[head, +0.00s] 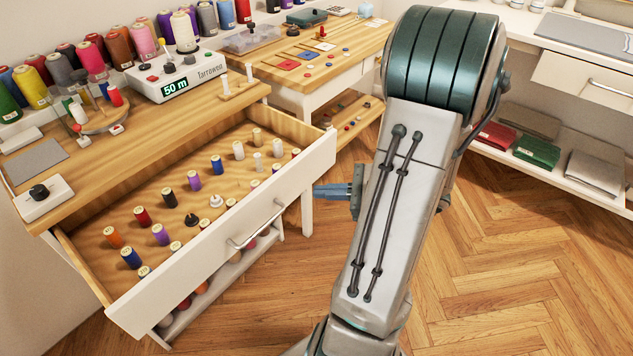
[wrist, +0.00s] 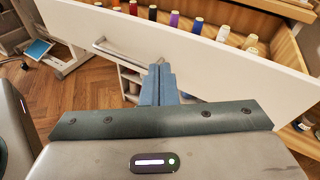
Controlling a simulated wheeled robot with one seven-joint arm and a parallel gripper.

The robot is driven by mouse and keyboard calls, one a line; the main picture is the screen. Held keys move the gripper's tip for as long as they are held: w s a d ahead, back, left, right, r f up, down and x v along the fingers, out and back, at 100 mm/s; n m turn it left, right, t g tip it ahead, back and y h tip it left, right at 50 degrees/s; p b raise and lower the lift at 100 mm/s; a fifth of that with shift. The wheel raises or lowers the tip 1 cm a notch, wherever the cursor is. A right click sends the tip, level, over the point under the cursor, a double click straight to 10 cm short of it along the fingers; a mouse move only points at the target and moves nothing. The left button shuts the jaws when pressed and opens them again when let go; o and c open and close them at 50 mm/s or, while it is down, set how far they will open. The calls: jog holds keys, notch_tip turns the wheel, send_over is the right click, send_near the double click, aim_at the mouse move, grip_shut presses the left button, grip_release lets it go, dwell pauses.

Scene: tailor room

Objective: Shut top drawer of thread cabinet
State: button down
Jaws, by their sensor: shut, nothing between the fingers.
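The thread cabinet (head: 215,98) stands at the left in the head view, its wooden top loaded with spools. Its top drawer (head: 230,235) is pulled far out, with several small thread spools standing inside. The drawer has a white front with a bar handle (head: 258,226); the handle also shows in the wrist view (wrist: 118,52). My gripper (head: 335,190) is shut and empty, to the right of the drawer front near its right end. In the wrist view my fingers (wrist: 159,72) point at the white drawer front (wrist: 215,62). I cannot tell whether they touch it.
A lower shelf with spools (head: 205,288) sits under the drawer. A second wooden table (head: 345,55) with sewing items stands behind. A white shelf unit (head: 555,165) with folded cloths is at the right. The wood floor (head: 500,260) is clear.

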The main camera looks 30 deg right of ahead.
jog(key=s+d+f+m+t+h+b, duration=0.3)
jog(key=d+f+m+t+h, duration=0.3)
jog(key=d, duration=0.5)
jog(key=m+b, duration=0.1)
jog(key=b, duration=0.1)
send_near(315, 166)
jog(key=shift+y, duration=0.3)
jog(key=x, duration=0.7)
jog(key=shift+d+f, duration=0.15)
